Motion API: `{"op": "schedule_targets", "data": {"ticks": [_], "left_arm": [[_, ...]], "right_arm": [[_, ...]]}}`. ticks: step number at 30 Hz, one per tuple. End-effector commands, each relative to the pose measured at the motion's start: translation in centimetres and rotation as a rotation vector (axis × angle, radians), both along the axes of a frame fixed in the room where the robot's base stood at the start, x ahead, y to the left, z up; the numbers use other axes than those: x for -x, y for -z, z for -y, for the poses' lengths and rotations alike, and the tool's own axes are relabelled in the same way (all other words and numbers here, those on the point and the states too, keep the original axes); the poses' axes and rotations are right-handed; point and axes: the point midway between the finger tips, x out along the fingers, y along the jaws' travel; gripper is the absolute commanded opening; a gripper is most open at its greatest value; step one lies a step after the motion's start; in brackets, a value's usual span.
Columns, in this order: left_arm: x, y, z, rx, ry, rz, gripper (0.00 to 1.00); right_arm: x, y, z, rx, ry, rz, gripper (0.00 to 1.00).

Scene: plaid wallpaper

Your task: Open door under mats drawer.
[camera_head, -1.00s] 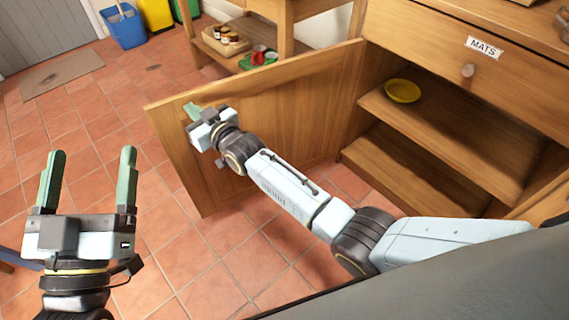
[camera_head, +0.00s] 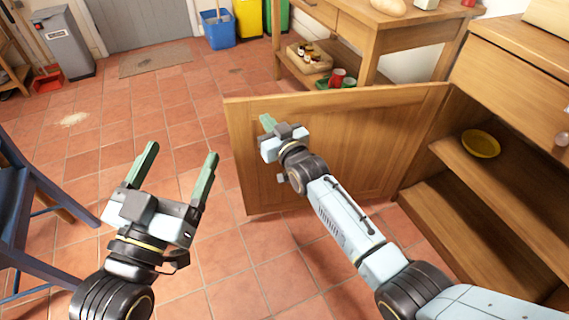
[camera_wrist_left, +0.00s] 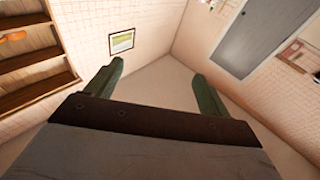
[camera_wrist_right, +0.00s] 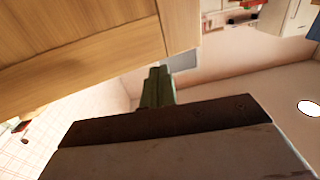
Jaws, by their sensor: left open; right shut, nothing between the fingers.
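The wooden cabinet door (camera_head: 345,150) stands swung wide open in the head view, hinged at its right edge on the cabinet. The cabinet's inside shows a shelf (camera_head: 510,185) with a yellow bowl (camera_head: 481,144) on it. The drawer front (camera_head: 510,80) above shows only in part; its MATS label is out of view. My right gripper (camera_head: 267,121) is shut and empty at the door's inner face, near its free edge; I cannot tell whether it touches. The door's wood also fills the upper left of the right wrist view (camera_wrist_right: 85,45). My left gripper (camera_head: 180,168) is open and empty, left of the door.
A blue chair (camera_head: 30,190) stands at the left. A wooden table (camera_head: 395,30) with jars and red and green cups on its lower shelf stands behind the door. Bins (camera_head: 217,28) stand at the back. The tiled floor between chair and door is clear.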

Motion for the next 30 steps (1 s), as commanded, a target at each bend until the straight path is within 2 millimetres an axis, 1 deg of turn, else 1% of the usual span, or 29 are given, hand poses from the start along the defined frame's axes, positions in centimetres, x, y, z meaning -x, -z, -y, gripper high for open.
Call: {"op": "schedule_targets", "data": {"ticks": [7,14,17,23,30], "left_arm": [[-0.3,4.0,-0.7,-0.078,-0.017,-0.251,0.81],[0.6,8.0,-1.7,-0.147,-0.034,-0.492,0.81],[1.3,9.6,-2.3,-0.176,-0.042,-0.596,0.81],[3.3,12.6,-3.5,-0.23,-0.057,-0.806,0.81],[6.8,15.5,-5.2,-0.291,-0.077,-1.061,0.81]], "right_arm": [[1.1,-0.2,0.1,0.0,-0.002,0.0,0.0],[2.1,-0.1,0.1,0.001,-0.004,-0.002,0.0],[2.6,-0.1,0.2,0.0,-0.005,-0.001,0.0],[4.3,-0.1,0.4,0.0,-0.004,-0.001,0.0],[6.5,-0.1,0.7,0.001,-0.004,-0.002,0.0]]}}
